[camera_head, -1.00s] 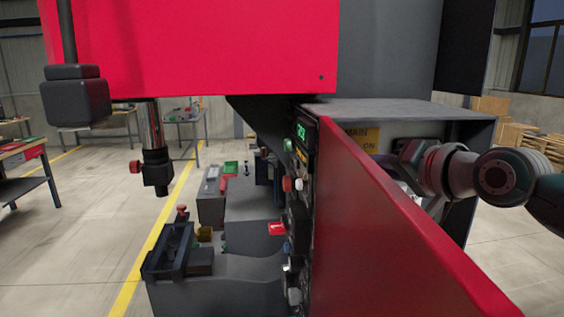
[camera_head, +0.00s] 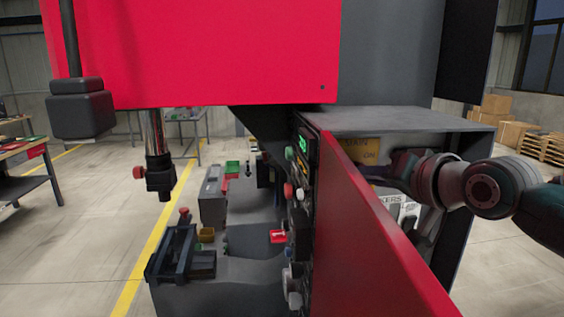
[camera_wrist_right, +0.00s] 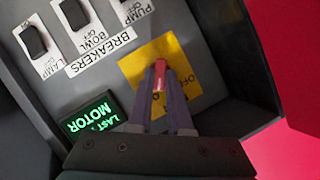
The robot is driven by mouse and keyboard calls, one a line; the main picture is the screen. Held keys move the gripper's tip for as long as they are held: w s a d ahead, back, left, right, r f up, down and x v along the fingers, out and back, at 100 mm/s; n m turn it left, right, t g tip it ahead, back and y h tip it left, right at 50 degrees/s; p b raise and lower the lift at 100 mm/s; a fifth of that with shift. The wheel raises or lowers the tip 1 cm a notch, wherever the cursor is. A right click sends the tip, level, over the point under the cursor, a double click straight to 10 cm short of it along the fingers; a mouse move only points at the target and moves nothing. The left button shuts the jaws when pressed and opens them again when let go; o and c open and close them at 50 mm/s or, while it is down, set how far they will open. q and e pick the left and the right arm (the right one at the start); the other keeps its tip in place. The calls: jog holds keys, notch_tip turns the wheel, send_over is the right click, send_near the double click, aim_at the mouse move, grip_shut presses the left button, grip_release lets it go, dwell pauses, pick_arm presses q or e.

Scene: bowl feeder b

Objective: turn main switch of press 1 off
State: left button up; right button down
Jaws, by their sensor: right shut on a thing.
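The main switch has a yellow plate (camera_head: 366,152) inside the open cabinet of the press, behind the red door. The plate also shows in the right wrist view (camera_wrist_right: 135,70), with partly covered ON and OFF lettering. My right gripper (camera_head: 402,166) reaches into the cabinet from the right. In the right wrist view its fingertips (camera_wrist_right: 160,84) are shut on the red switch handle (camera_wrist_right: 160,72), in front of the plate. The fingers hide much of the handle and plate, so I cannot tell which mark it points to. My left gripper is not in view.
The open red cabinet door (camera_head: 370,235) stands close to the left of my right arm. Breakers (camera_wrist_right: 75,14) and a lit green MOTOR label (camera_wrist_right: 93,117) sit near the switch. The cabinet's dark wall (camera_wrist_right: 240,50) is close on the other side.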

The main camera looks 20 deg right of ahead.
pick_arm(q)
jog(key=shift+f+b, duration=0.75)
jog(key=shift+b, duration=0.4)
pick_arm(e)
jog(key=shift+w+a+f+n+g+h, duration=0.1)
jog(key=shift+a+n+g+h, duration=0.15)
jog(key=shift+n+h, duration=1.3)
jog(key=shift+a+r+n+g+h, duration=0.25)
jog(key=shift+n+h, duration=0.65)
jog(key=shift+n, duration=1.15)
jog(key=shift+w+a+f+n+g+h, duration=0.1)
jog(key=shift+f+n+g+h, duration=0.2)
jog(key=shift+n+h, duration=1.25)
jog(key=shift+n+y, duration=0.3)
jog(key=shift+n, duration=0.05)
jog(key=c, duration=0.8)
grip_release()
jog(key=shift+c, duration=0.2)
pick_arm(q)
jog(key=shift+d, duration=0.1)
